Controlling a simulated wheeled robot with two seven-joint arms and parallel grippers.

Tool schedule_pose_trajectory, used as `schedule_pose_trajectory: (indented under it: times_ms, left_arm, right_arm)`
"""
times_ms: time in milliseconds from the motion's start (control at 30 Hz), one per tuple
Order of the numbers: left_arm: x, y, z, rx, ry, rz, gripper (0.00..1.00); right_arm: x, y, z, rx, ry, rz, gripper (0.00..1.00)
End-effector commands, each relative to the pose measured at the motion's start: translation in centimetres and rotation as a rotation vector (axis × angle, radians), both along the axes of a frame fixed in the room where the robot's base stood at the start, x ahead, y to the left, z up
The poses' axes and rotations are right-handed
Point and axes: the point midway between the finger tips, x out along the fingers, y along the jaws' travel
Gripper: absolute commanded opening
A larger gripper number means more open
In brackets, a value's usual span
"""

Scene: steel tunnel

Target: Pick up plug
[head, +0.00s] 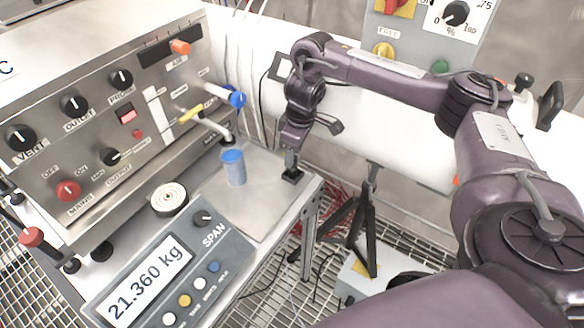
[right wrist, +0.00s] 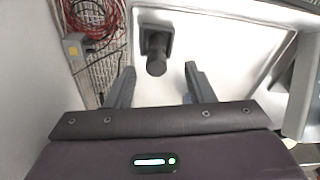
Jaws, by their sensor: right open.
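A dark plug (right wrist: 157,52) with a square base and a round stem stands on the pale bench top in the right wrist view. In the head view its black base (head: 292,176) shows at the bench's right corner. My right gripper (head: 291,158) is over that corner, pointing down. In the right wrist view its two fingers (right wrist: 157,78) are spread wide, with the plug's stem in line with the gap between them and no finger touching it. Part of the plug is hidden by the gripper in the head view. My left gripper is not in view.
A blue cup (head: 233,167) and a white round roll (head: 169,199) stand left of the gripper. The scale display (head: 150,275) is at the front, a control panel (head: 105,110) behind. Red cable (right wrist: 95,18) lies on the grating beyond the bench edge.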

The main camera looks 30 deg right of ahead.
Motion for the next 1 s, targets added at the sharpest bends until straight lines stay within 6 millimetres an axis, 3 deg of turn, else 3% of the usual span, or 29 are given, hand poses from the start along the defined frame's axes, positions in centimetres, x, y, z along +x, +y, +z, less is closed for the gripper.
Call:
schedule_pose_trajectory:
  times_ms: [100, 233, 400, 533, 900, 1000]
  left_arm:
    - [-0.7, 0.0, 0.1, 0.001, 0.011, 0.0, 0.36]
    - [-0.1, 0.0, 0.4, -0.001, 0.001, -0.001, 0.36]
    - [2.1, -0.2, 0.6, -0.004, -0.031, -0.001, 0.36]
    - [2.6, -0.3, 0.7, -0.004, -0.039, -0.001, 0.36]
    - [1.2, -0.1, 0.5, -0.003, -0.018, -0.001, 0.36]
    - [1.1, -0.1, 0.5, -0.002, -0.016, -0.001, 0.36]
  right_arm:
    - [0.2, -0.2, -1.9, -0.001, 0.004, -0.002, 0.49]
    - [0.4, 0.0, -3.5, 0.0, 0.002, 0.001, 0.49]
    - [0.5, 0.0, -4.1, -0.001, 0.0, 0.0, 0.49]
    - [0.5, 0.0, -4.1, -0.001, 0.0, 0.001, 0.49]
    - [0.5, 0.0, -4.1, -0.001, -0.001, 0.001, 0.01]
    - [0.5, 0.0, -4.1, -0.001, -0.001, 0.001, 0.0]
